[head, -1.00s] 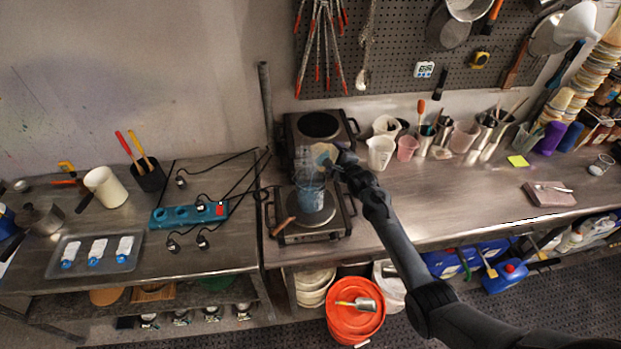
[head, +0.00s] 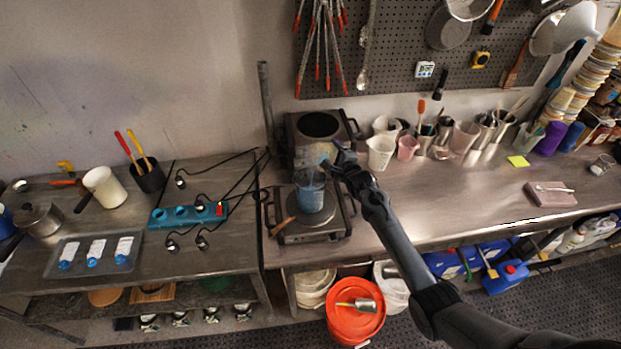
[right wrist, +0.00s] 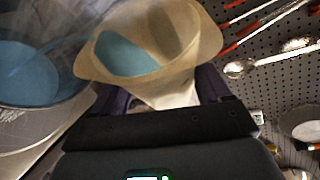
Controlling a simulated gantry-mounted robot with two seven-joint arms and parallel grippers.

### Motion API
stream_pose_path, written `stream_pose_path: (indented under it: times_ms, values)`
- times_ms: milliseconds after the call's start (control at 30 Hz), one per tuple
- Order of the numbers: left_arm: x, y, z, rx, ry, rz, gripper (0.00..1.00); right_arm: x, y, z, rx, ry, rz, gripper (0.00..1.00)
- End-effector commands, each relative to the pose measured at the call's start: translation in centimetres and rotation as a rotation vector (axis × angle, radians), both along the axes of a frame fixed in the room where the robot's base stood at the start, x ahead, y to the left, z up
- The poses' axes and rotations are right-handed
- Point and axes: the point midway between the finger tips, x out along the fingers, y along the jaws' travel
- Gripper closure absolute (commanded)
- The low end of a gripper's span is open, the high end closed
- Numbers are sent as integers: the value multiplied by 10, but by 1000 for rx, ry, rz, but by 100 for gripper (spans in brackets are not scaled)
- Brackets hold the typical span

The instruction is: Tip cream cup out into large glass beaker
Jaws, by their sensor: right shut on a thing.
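The large glass beaker (head: 310,191) stands on the front hot plate and holds blue liquid. In the right wrist view the beaker (right wrist: 38,78) is at the left, with a rod-like thing leaning in it. My right gripper (head: 338,163) is just above and right of the beaker's rim. It is shut on the cream cup (right wrist: 168,86), which holds some blue liquid and is beside the beaker in the right wrist view. In the head view the cup is mostly hidden by the gripper, so its exact tilt is unclear. My left gripper is not in view.
A second hot plate (head: 319,125) sits behind the front one (head: 290,232). White and pink jugs (head: 381,151) stand to the right. A teal power strip (head: 188,215) with cables lies at the left. The bench at the right has free room.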

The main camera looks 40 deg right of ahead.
Motion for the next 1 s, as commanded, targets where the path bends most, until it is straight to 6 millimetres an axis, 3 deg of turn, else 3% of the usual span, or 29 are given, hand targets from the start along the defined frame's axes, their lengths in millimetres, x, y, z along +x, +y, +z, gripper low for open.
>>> stream_pose_path:
  times_ms: [1000]
  values:
    - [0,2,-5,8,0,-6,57,0,8,5,-89,-2,1,63]
